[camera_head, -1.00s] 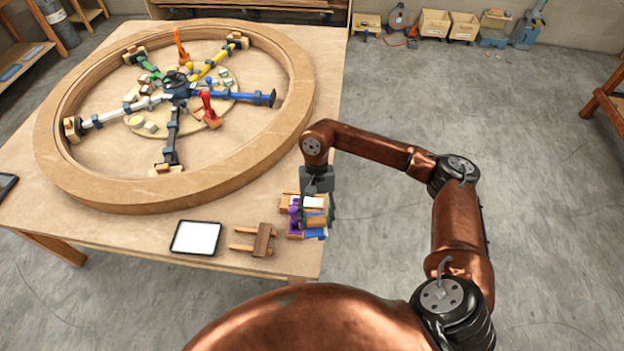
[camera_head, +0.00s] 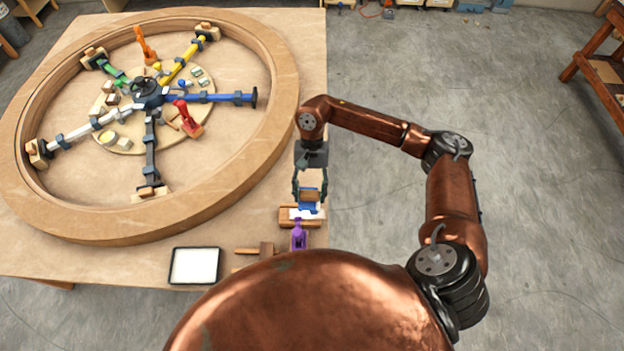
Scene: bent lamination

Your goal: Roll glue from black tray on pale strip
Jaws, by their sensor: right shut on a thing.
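The black tray (camera_head: 194,266), holding a white sheet or fill of glue, lies flat near the table's front edge. To its right, a brown wooden tool (camera_head: 266,251) lies partly hidden behind my copper body. My right gripper (camera_head: 310,196) is shut on a small wood-and-blue thing (camera_head: 308,207) at the table's right edge. I cannot tell whether it is lifted or touching what lies below. A pale, whitish piece (camera_head: 294,213) shows just beneath it, on a wooden block (camera_head: 287,218); I cannot tell if it is the strip. My left gripper is out of view.
A purple clamp (camera_head: 298,238) stands just in front of the wooden block. A large wooden ring (camera_head: 285,120) with coloured spokes fills most of the table (camera_head: 100,263). Red (camera_head: 187,118) and orange (camera_head: 146,45) clamps stand inside it. Open floor lies right of the table.

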